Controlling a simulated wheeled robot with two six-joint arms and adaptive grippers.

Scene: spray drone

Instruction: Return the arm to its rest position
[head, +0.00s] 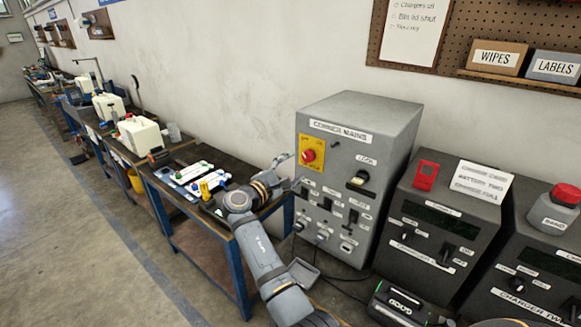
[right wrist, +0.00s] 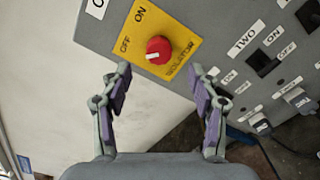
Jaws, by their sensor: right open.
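My right arm (head: 264,262) reaches up from the bottom of the head view to the front of the grey mains cabinet (head: 386,128). My right gripper (head: 289,171) is just left of the cabinet's face. In the right wrist view, the right gripper (right wrist: 161,74) is open and empty, its two fingers apart. The red isolator knob (right wrist: 158,50) on its yellow plate (right wrist: 178,28) lies just beyond and between the fingertips, with no grip on it. The knob also shows in the head view (head: 308,156). My left gripper is not in view.
Grey chargers (head: 440,222) stand right of the cabinet, with a labelled card on top. A long workbench (head: 186,152) with white tanks and tools runs back along the wall to the left. Cables hang below the cabinet. The floor (head: 60,240) at left is clear.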

